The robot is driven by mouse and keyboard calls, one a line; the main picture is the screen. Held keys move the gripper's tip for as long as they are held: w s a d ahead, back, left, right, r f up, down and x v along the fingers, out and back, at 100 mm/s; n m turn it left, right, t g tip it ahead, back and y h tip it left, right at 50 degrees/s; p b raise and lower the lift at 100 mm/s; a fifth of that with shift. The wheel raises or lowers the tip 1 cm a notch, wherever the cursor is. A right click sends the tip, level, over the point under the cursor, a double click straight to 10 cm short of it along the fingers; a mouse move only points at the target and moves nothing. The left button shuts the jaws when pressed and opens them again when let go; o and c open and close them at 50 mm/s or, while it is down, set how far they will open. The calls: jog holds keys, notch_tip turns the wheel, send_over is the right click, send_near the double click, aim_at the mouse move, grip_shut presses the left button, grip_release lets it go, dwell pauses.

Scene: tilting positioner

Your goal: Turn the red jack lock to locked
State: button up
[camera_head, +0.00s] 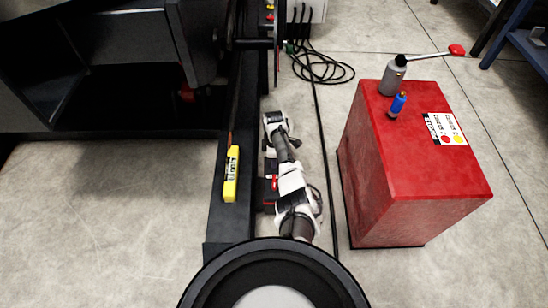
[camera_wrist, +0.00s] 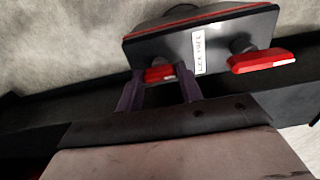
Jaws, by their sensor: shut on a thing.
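In the wrist view a dark plate (camera_wrist: 218,42) carries two red levers on dark round knobs, with a white label (camera_wrist: 198,51) between them that seems to read LCK and FREE. My gripper (camera_wrist: 160,78) has its two purple fingers on either side of the left red lever (camera_wrist: 159,74) and is shut on it. The fingers hide part of this lever. The right red lever (camera_wrist: 263,61) is untouched and points to the right, nearly level in the picture. In the head view my arm hides the gripper, and a small red part (camera_head: 272,181) shows beside the arm.
A dark beam (camera_head: 230,215) with a yellow level-like tool (camera_head: 231,174) on it runs left of my arm. A red cabinet (camera_head: 420,160) with a bottle (camera_head: 393,78) on top stands to the right.

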jog(key=o, duration=1)
jog(key=shift+r, duration=0.1)
notch_tip(320, 180, up, 14)
jog(key=p, duration=0.4)
